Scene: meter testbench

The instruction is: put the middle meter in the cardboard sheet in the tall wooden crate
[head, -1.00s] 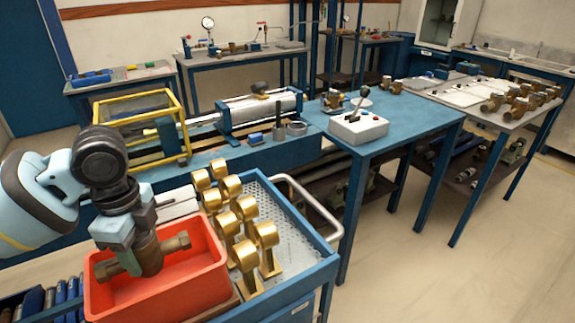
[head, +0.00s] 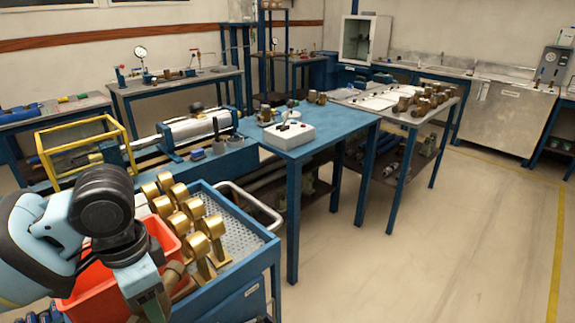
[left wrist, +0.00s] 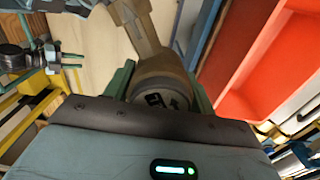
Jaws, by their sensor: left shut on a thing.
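My left gripper (head: 148,292) is shut on a brown bronze meter (head: 173,276) at the lower left of the head view, in front of the red bin. The gripper hides most of the meter. In the left wrist view the meter's round body (left wrist: 162,88) sits between the two green fingers, with a pipe arm reaching up the picture. I cannot make out a cardboard sheet or a tall wooden crate in these frames. My right gripper is not in view.
A red bin (head: 90,284) and several gold-coloured pieces (head: 188,207) stand on a blue cart (head: 262,262). A blue table (head: 335,122) and a bench with several brass meters (head: 425,112) stand beyond. The floor at right (head: 450,240) is clear.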

